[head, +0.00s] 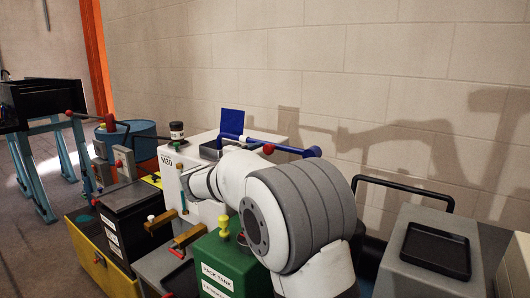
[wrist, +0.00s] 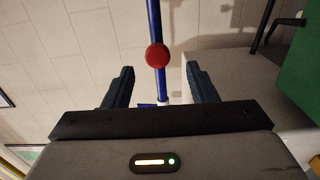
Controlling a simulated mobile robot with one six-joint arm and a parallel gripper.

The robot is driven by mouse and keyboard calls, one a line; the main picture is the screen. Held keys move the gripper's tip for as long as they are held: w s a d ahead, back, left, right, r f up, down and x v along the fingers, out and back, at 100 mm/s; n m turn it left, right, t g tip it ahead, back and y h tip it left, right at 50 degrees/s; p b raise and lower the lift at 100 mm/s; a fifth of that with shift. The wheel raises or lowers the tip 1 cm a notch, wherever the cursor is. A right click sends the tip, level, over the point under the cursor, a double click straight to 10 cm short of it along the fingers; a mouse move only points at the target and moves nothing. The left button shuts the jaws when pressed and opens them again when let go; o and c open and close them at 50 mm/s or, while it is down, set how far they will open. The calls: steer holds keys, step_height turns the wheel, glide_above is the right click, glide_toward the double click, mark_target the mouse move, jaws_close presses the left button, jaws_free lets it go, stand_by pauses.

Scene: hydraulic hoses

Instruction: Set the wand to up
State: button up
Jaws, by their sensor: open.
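The wand appears to be the blue rod (head: 293,150) with a red ball (head: 268,148) on it, behind my arm in the head view. It lies nearly level there, sloping slightly down to the right to a thicker blue end. My gripper (wrist: 160,68) is open, one finger on each side of the rod. No contact shows, and the depth gap cannot be told. In the head view my arm hides the gripper.
A white cabinet (head: 172,160) with a dark jar (head: 177,130) and an upright blue plate (head: 231,121) stands at the wall. A green tank box (head: 225,262) is in front. A grey box with a black tray (head: 436,250) is at right. The wall is close behind the rod.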

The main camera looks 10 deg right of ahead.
mark_target(267, 151)
steer(key=p+x, duration=0.1)
steer(key=x, duration=0.6)
steer(key=shift+w+d+r+p, duration=0.1)
steer(key=shift+w+r+p, duration=0.1)
steer(key=shift+w+p, duration=0.2)
jaws_close()
steer(key=shift+f, duration=0.1)
